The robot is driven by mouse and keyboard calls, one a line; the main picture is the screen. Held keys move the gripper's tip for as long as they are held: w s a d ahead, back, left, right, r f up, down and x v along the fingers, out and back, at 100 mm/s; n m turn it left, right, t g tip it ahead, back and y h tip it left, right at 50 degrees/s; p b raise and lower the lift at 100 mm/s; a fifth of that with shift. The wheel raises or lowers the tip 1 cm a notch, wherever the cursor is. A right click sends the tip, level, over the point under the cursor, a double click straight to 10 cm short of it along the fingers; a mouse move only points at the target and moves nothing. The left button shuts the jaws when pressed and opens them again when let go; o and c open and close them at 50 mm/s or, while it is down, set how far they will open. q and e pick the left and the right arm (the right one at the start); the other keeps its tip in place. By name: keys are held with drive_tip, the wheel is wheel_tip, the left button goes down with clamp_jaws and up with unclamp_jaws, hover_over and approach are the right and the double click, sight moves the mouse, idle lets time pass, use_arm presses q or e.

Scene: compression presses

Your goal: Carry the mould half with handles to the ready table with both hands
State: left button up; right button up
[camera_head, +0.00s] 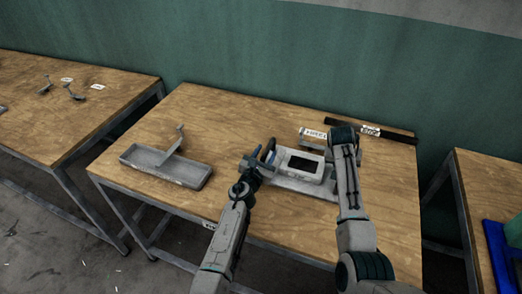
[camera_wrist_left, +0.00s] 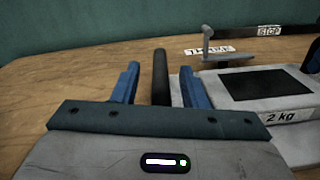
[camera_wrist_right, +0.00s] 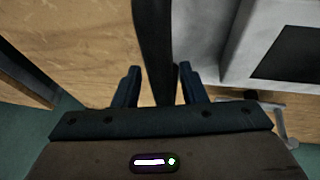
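The mould half is a pale grey block (camera_head: 325,174) with a dark rectangular recess, sitting on the middle table. In the left wrist view, the block (camera_wrist_left: 290,133) bears a "2 kg" label. My left gripper (camera_head: 264,154) is open at its left side; the dark upright handle (camera_wrist_left: 160,80) stands between the blue fingers with gaps on both sides. My right gripper (camera_wrist_right: 160,85) is open, with the other dark handle (camera_wrist_right: 155,35) between its fingers and little space beside it. My right arm hides that gripper in the head view.
A grey tray (camera_head: 190,177) with a bent metal piece (camera_head: 171,147) stands left on the same table. Other tables stand left (camera_head: 110,100) and right (camera_head: 490,185), separated by gaps.

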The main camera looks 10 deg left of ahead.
use_arm(q)
drive_tip(key=shift+s+f, duration=0.15)
drive_tip(key=shift+s, duration=0.35)
use_arm(e)
drive_tip(key=shift+w+f, duration=0.1)
use_arm(q)
drive_tip(key=v, duration=1)
drive_tip(key=shift+s+a, duration=0.2)
drive_tip(key=shift+s, duration=0.15)
use_arm(e)
drive_tip(key=shift+a, duration=0.1)
use_arm(q)
drive_tip(key=shift+s, duration=0.15)
use_arm(e)
drive_tip(key=v, duration=1.2)
